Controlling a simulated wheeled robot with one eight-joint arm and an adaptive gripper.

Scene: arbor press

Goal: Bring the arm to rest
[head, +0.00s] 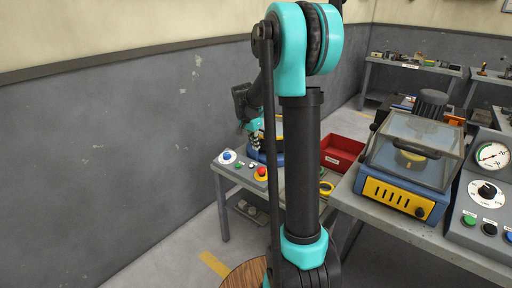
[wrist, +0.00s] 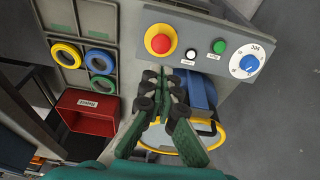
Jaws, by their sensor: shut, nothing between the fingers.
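My arm stands in the middle of the head view, with its dark upright link and teal joints. My gripper (head: 253,136) shows behind it, small and partly hidden, above the far bench. In the wrist view my gripper (wrist: 171,88) has its green fingers with black pads brought together, with nothing held between them. It hangs over a blue machine part (wrist: 200,92) and a yellow-rimmed round piece (wrist: 160,138), beside the control panel (wrist: 229,28). Whether the fingers touch anything below cannot be told.
The panel carries a red stop button (wrist: 160,40), small buttons and a blue dial (wrist: 246,65). A red bin (head: 341,152) stands nearby; coloured rings (wrist: 98,60) lie on a board. Grey wall stands left.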

